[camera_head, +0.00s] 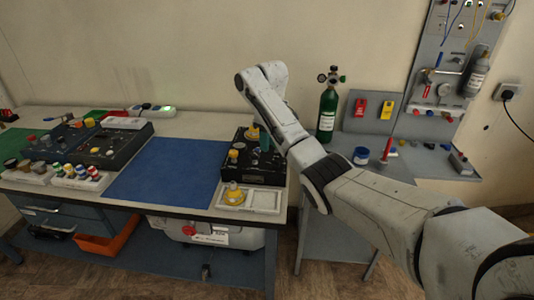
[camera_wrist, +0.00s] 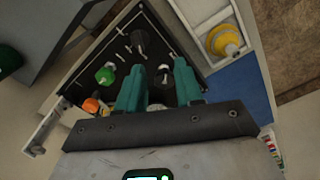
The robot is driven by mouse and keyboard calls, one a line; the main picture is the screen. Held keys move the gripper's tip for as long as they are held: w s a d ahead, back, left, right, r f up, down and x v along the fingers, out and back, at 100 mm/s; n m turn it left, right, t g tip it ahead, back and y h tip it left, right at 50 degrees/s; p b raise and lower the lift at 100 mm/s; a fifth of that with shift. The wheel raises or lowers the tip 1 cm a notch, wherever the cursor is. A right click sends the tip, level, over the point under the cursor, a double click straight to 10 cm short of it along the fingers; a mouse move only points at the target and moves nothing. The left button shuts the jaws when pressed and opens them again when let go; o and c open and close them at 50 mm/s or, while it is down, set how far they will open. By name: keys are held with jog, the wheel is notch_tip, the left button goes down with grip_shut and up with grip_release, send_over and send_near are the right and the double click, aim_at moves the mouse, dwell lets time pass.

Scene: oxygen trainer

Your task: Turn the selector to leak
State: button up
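A black trainer panel (camera_head: 262,177) with several knobs sits at the right end of the workbench. My gripper (camera_head: 264,142) is over its far right part, with the arm hiding some of it. In the wrist view the panel (camera_wrist: 162,47) lies below my gripper (camera_wrist: 160,72), whose teal fingers are apart. A small pale knob (camera_wrist: 163,71) shows between the fingertips; I cannot tell whether they touch it. A green knob (camera_wrist: 105,75), an orange knob (camera_wrist: 92,105) and a dark knob (camera_wrist: 140,37) are also on the panel. I cannot read any selector label or position.
A blue mat (camera_head: 165,172) lies left of the panel. A white tray (camera_head: 264,200) with a yellow piece (camera_head: 233,195) is in front. A green cylinder (camera_head: 327,112) stands behind my arm, on the right. Another dark console (camera_head: 105,148) is at the left.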

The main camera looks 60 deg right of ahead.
aim_at(276, 161)
jog(key=d+f, duration=0.1)
jog(key=f, duration=0.1)
jog(key=d+f, duration=0.1)
jog(key=f, duration=0.2)
jog(key=s+d+f, duration=0.1)
jog(key=f, duration=0.2)
jog(key=shift+f, duration=0.2)
jog(key=shift+c, duration=0.4)
grip_shut()
